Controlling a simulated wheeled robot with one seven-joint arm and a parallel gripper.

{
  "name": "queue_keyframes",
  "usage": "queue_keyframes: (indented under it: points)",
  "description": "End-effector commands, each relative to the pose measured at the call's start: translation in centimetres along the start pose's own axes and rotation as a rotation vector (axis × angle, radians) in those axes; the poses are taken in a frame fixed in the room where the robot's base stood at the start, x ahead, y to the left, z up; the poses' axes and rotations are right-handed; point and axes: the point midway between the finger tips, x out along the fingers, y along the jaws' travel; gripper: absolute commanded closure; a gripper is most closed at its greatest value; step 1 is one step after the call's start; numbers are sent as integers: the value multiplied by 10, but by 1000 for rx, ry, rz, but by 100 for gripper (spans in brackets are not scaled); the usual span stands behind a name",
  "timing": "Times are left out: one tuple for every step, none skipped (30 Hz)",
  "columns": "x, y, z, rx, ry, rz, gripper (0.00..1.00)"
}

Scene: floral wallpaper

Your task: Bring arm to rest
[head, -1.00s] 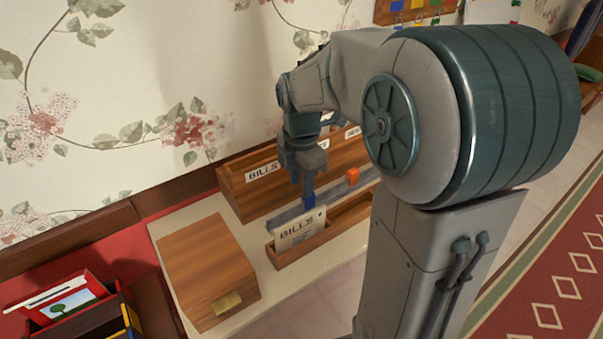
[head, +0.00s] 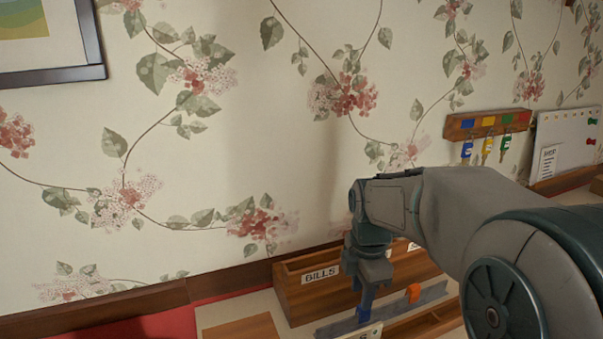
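My gripper (head: 367,297) hangs pointing down at the lower right, above the sideboard top and in front of the wooden sorter labelled BILLS. A small blue piece (head: 365,309) shows right at its fingertips; I cannot tell whether it is held or stands behind or below them. My arm (head: 460,215) reaches in from the right edge.
The wooden BILLS sorter (head: 296,298) stands against the wallpapered wall. In front lie a grey rail (head: 335,327) with an orange piece (head: 414,292) and a wooden tray (head: 428,325). A key rack (head: 487,125) hangs right.

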Motion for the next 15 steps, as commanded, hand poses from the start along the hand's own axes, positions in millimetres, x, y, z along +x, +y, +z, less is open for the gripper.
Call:
queue_keyframes:
  points:
    - [-3,-7,-2,70,-5,13,67]
    - [-4,-11,-2,123,-7,20,67]
    - [-6,-18,-4,201,-9,31,67]
    - [-8,-23,-5,263,-10,40,67]
    - [-8,-28,-6,325,-10,49,67]
    - [-10,-35,-8,408,-10,62,67]
    - [-11,-40,-9,470,-8,72,67]
    - [-11,-45,-10,533,-6,80,67]
    - [-12,-52,-11,617,-2,93,67]
    - [-12,-57,-11,680,2,102,67]
    - [-13,-62,-12,742,7,112,67]
    - [-13,-68,-14,826,14,124,67]
    - [-13,-73,-15,888,20,132,67]
    - [-13,-78,-16,950,28,141,67]
    - [-12,-85,-17,1033,38,152,67]
